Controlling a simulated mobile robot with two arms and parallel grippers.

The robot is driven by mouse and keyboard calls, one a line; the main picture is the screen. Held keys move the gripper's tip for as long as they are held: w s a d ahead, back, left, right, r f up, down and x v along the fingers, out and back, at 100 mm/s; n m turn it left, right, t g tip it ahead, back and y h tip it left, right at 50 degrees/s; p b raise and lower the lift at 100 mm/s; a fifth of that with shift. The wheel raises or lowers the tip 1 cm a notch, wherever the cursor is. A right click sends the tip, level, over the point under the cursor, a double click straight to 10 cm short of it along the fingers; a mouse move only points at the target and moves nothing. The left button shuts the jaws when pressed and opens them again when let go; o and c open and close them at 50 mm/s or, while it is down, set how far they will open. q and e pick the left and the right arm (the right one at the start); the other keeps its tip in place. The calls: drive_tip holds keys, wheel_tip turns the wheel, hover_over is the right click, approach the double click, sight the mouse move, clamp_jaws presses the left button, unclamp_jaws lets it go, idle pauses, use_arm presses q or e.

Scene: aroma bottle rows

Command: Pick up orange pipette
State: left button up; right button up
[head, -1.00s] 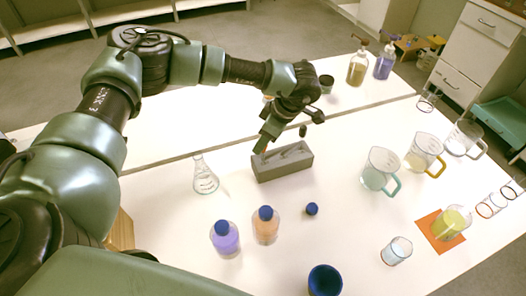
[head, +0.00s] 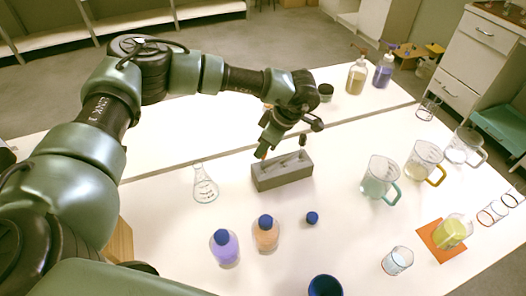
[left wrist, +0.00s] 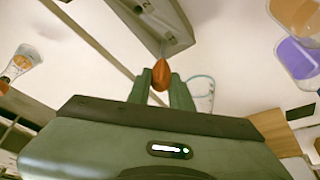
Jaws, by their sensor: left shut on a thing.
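The orange pipette bulb (left wrist: 161,75) sits between the two fingers of my left gripper (left wrist: 160,92) in the left wrist view, and the fingers are shut on it. A thin clear stem runs from the bulb toward the grey holder block (left wrist: 166,22); whether its end is still inside the block cannot be told. In the head view my left gripper (head: 266,146) is just above the back left end of the grey block (head: 282,175), pointing down. The pipette is mostly hidden there by the fingers. My right gripper is not in view.
A conical flask (head: 205,184) stands left of the block. Purple (head: 224,250) and orange (head: 266,237) bottles with blue caps stand in front, near a loose blue cap (head: 312,218). Beakers and a teal-handled jug (head: 379,180) stand at right. White table is clear behind the flask.

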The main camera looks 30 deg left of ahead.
use_arm(q)
wheel_tip(320, 180, up, 19)
drive_tip(key=b, duration=0.2)
drive_tip(key=shift+b, duration=0.35)
drive_tip(key=shift+r, duration=0.15)
